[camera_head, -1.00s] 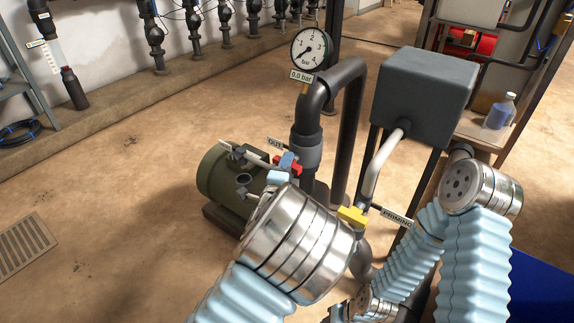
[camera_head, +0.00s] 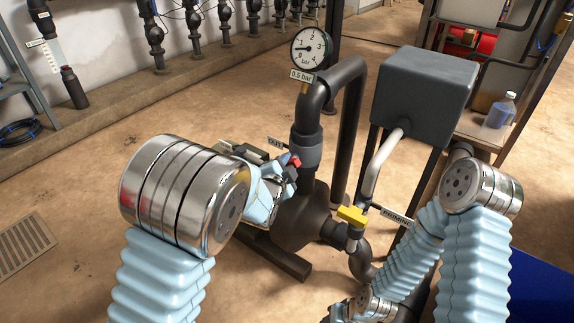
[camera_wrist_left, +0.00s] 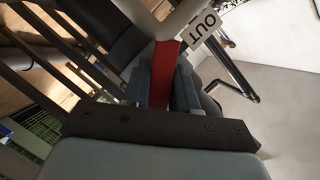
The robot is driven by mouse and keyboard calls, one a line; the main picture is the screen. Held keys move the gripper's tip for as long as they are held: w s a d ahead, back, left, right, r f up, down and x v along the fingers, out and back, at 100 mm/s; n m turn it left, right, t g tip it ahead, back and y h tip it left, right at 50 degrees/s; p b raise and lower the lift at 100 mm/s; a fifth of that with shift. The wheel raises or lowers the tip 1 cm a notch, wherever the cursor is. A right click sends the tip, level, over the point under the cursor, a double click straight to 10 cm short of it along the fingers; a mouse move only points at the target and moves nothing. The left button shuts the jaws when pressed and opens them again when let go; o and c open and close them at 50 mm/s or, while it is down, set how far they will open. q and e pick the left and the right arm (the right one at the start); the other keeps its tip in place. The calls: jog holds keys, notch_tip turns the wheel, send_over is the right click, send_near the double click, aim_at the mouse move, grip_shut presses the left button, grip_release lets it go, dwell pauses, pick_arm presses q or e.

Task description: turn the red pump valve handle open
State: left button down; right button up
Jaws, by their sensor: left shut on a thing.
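The red valve handle (camera_head: 296,161) sits on the dark outlet pipe beside the OUT label (camera_head: 277,143). The valve body is mostly hidden. My right arm shows at the lower right, but its gripper's fingers cannot be made out.
A yellow handle (camera_head: 352,215) with a PRIMING label (camera_head: 397,215) is lower right of the red one. A dark grey box tank (camera_head: 424,85) stands behind.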

pick_arm(q)
jog(key=n+g+b, duration=0.1)
jog(key=n, duration=0.1)
jog(key=shift+a+f+n+h+b, duration=0.1)
jog(key=shift+n+h+b, duration=0.25)
jog(key=shift+n+h, duration=0.05)
jog(key=shift+n+g+h+b, duration=0.5)
jog(key=shift+n+g+b, duration=0.3)
jog(key=shift+n+b, duration=0.35)
jog(key=shift+n+g+h+b, duration=0.3)
jog(key=shift+n+g+h, duration=0.15)
jog(key=shift+n, duration=0.3)
jog(key=shift+n+g+h, duration=0.25)
jog(key=shift+n, duration=0.25)
jog(key=c, duration=1)
grip_release()
